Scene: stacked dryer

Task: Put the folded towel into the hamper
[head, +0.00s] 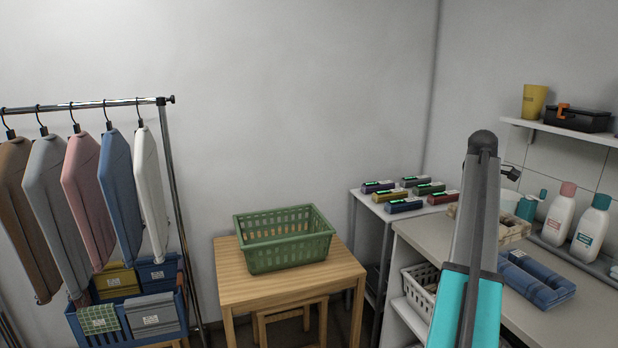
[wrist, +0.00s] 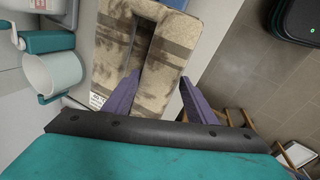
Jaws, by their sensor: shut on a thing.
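A beige folded towel with brown stripes (wrist: 176,58) fills the top middle of the wrist view. My gripper (wrist: 158,80) is shut on it, with a purple finger on each side of the near part. In the head view, a beige piece (head: 514,229) shows at the counter behind my arm, which hides most of it and my fingers. I cannot tell whether the towel touches the counter. A green slatted basket (head: 285,256), open at the top, stands on a wooden table (head: 290,287) left of my arm. Its visible inside looks empty.
A folded blue towel (head: 538,282) lies on the counter (head: 425,237). Bottles (head: 559,211) stand behind it. A white basket (head: 420,290) sits below. Small boxes (head: 405,205) cover a side table. A clothes rail (head: 90,105) and blue crate (head: 165,275) are left.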

